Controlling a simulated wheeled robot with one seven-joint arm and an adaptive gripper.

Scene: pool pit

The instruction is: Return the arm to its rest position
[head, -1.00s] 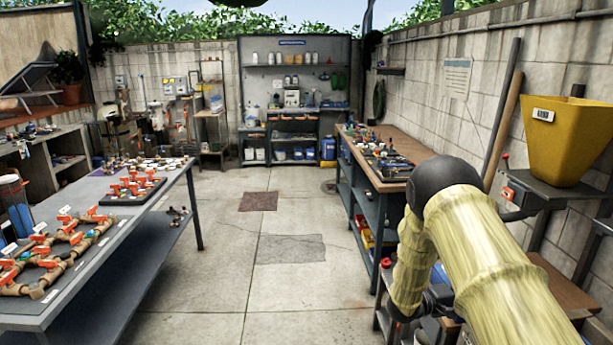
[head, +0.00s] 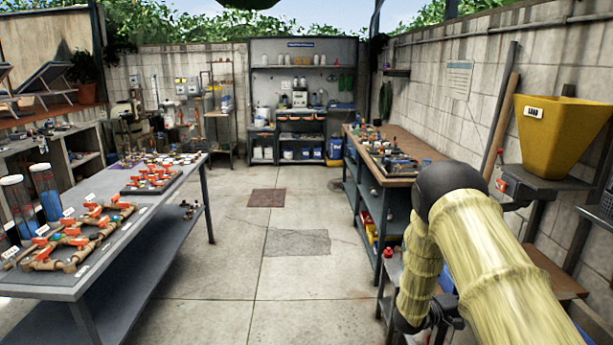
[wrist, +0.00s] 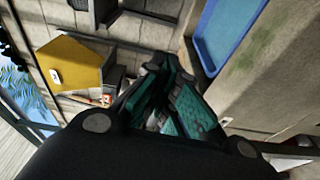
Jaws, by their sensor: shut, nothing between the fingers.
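My arm is folded at the right of the head view, with its yellowish links and black elbow near the right-hand workbench. My gripper shows in the wrist view (wrist: 172,105); its dark fingers with teal pads are drawn together and hold nothing.
A yellow hopper (head: 556,135) stands close to the right of my arm, by the wall. A workbench (head: 425,178) with small parts is ahead of the arm. A grey table (head: 65,280) with pipe assemblies is at left. The concrete floor (head: 215,300) between is clear.

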